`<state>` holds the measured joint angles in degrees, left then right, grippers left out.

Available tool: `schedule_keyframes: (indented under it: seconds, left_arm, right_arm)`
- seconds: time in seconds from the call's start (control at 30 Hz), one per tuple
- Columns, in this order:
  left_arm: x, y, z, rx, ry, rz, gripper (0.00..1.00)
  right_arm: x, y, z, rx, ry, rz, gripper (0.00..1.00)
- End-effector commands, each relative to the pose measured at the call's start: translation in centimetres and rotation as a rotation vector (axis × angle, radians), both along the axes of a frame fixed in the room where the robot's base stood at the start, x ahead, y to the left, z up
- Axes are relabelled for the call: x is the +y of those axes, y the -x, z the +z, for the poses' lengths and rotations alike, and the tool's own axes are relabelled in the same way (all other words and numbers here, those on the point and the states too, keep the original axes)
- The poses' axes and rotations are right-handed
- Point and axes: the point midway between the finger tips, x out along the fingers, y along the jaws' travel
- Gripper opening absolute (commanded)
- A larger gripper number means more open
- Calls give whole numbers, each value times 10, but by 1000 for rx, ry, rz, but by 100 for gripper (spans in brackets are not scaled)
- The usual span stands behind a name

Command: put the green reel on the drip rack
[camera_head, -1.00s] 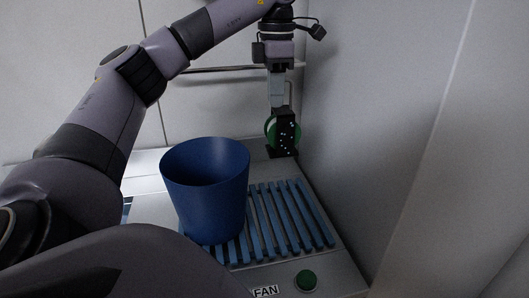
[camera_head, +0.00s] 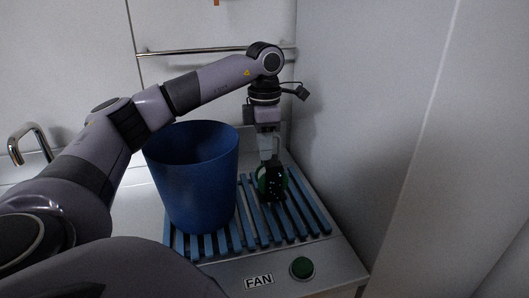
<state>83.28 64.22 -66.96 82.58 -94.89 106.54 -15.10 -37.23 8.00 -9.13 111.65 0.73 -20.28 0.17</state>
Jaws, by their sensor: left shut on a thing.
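The green reel (camera_head: 261,181) is mostly hidden by the dark fingers of my left gripper (camera_head: 273,183), with only a green edge showing at their left. My left gripper points down and is shut on the reel. The drip rack (camera_head: 300,218) is a set of blue slats on the counter. The gripper and reel are over the rack's back part, right of the bucket. I cannot tell whether the reel touches the slats. My right gripper is not in view.
A blue bucket (camera_head: 195,180) stands on the left part of the rack. A green button (camera_head: 302,267) and a FAN label (camera_head: 258,282) are at the front edge. A wall (camera_head: 360,130) rises at the right. A rail (camera_head: 190,51) and a faucet (camera_head: 30,140) are behind. The rack's front right slats are bare.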

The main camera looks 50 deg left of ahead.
Motion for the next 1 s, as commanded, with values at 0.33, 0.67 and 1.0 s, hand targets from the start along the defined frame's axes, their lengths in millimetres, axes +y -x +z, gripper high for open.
schedule_keyframes:
  seconds: [0.33, 0.67, 1.0]
  left_arm:
    - [0, 0, -13, -3, 1, 1, 0]
    - [0, 0, -16, -1, 1, 1, 38]
    - [0, 0, -8, -3, 2, 0, 38]
  right_arm:
    - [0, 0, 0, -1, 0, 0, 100]
    - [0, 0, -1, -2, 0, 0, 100]
    - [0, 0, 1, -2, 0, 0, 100]
